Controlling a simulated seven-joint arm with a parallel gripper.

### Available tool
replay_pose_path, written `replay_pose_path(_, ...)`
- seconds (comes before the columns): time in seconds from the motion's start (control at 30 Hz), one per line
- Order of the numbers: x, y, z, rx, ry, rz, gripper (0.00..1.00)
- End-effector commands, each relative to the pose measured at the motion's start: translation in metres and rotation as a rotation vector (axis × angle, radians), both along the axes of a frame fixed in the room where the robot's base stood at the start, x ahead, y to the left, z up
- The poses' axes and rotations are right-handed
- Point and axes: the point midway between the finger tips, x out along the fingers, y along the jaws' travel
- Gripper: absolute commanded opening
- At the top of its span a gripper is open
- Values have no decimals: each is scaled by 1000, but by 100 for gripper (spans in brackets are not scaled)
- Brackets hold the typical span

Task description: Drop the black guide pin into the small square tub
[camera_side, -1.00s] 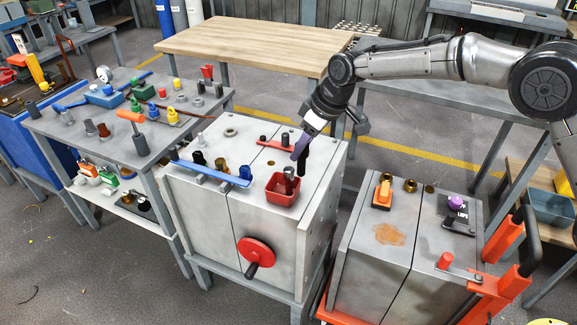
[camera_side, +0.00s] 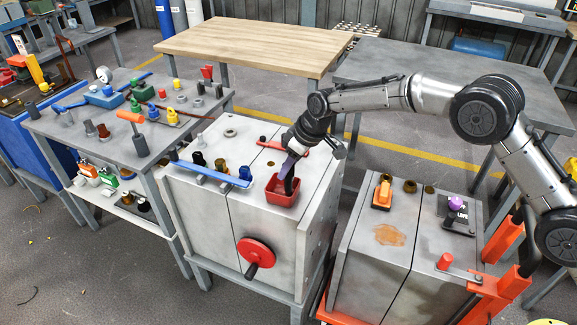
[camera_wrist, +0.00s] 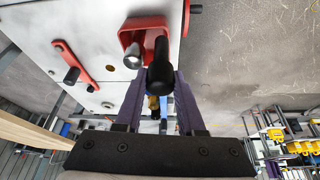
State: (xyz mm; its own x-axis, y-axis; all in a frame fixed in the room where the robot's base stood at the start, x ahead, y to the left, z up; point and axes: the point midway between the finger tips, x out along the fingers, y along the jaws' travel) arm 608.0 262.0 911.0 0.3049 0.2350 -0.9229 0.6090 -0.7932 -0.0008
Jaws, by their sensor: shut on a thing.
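The black guide pin (camera_wrist: 160,68) is held between the purple fingers of my gripper (camera_wrist: 155,85), which is shut on it. In the side view my gripper (camera_side: 287,170) points down at the small square red tub (camera_side: 281,196), with the pin (camera_side: 292,186) at or just over the tub's right part. In the wrist view the red tub (camera_wrist: 130,26) lies behind the pin. In the side view that grey pin is mostly hidden by my gripper. I cannot tell whether the black pin touches the tub.
A blue bar (camera_side: 209,173) lies left of the tub, with black and brass pieces (camera_side: 220,164) behind it. A red flat handle (camera_side: 290,147) lies behind my gripper. A red handwheel (camera_side: 256,253) sticks out from the front of the grey block.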

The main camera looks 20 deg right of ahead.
Motion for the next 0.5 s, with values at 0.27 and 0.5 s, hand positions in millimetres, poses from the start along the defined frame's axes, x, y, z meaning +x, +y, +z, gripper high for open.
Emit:
replay_pose_path(0.27,0,0,-6,1,-1,0,0)
replay_pose_path(0.5,1,0,-11,1,-3,0,0)
